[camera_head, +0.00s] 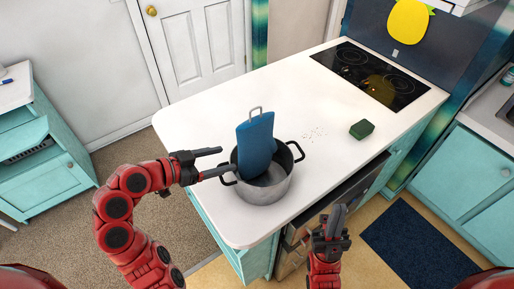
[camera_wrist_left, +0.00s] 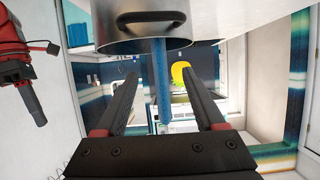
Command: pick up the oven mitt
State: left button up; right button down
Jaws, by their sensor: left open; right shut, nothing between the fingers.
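The oven mitt is a blue, flat thing (camera_head: 257,143) with a loop at its top. It stands upright in a grey metal pot (camera_head: 265,189) on the white counter, its lower end hidden inside. My left gripper (camera_head: 224,161) is open at the mitt's left side, its tips close to the mitt and the pot rim. In the left wrist view the mitt (camera_wrist_left: 160,80) shows edge-on, as a blue strip in the gap between the open fingers (camera_wrist_left: 160,85); contact cannot be told. My right gripper (camera_head: 333,220) is shut and empty beyond the counter's front edge.
A green sponge (camera_head: 361,129) lies on the counter (camera_head: 215,110) right of the pot, near some crumbs (camera_head: 314,132). A black cooktop (camera_head: 370,75) is at the back right. The pot's side handles (camera_head: 296,150) stick out. The counter's back left is clear.

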aim_at(240, 155)
pick_arm(q)
jog(key=x, duration=0.6)
jog(key=shift+w+d, duration=0.25)
jog(key=p+x, duration=0.1)
jog(key=x, duration=0.1)
jog(key=p+x, duration=0.2)
jog(key=shift+s+d, duration=0.15)
jog(key=shift+s, duration=0.1)
jog(key=shift+w+d+f+p, duration=0.2)
jog(key=shift+w+d+p, duration=0.05)
jog(key=shift+p, duration=0.05)
jog(key=shift+w+d+f, duration=0.15)
jog(key=shift+w+f, duration=0.05)
jog(key=shift+f, duration=0.05)
grip_shut()
